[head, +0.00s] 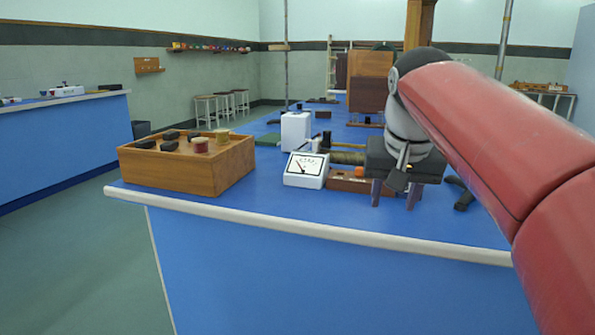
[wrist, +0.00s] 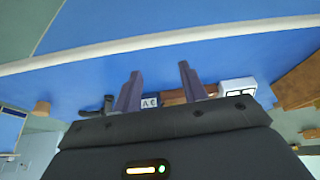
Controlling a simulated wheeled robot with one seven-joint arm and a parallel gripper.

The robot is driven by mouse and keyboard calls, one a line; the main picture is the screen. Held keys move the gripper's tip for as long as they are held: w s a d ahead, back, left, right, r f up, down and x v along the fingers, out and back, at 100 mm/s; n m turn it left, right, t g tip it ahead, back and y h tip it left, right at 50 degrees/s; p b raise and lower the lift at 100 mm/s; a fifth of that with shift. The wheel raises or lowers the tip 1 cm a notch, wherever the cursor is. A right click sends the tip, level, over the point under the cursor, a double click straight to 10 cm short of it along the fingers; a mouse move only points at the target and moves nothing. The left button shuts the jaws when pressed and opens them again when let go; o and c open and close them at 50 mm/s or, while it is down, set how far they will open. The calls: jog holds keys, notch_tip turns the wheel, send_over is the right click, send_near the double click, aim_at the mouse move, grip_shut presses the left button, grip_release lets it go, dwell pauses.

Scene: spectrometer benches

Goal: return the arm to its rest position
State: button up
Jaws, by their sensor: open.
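My gripper (head: 395,195) is at the right of centre in the head view, at the end of my red arm. Its fingers point down and are apart, with nothing between them. It is over or in front of the blue bench (head: 225,196), close to the small apparatus; the exact gap cannot be told. In the wrist view my gripper (wrist: 160,72) shows two spread fingers with blue bench top between and beyond them.
A white meter (head: 305,170) and a wooden block with an orange knob (head: 345,182) sit left of my gripper. A wooden box (head: 187,163) stands at the bench's left end. A black item (head: 463,194) lies right of my gripper. The bench's front strip is clear.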

jog(key=s+f+n, duration=0.2)
jog(key=s+f, duration=1.7)
jog(key=f, duration=0.2)
jog(key=shift+a+f+t+y, duration=0.15)
jog(key=shift+a+t+y, duration=0.15)
jog(key=shift+t, duration=0.1)
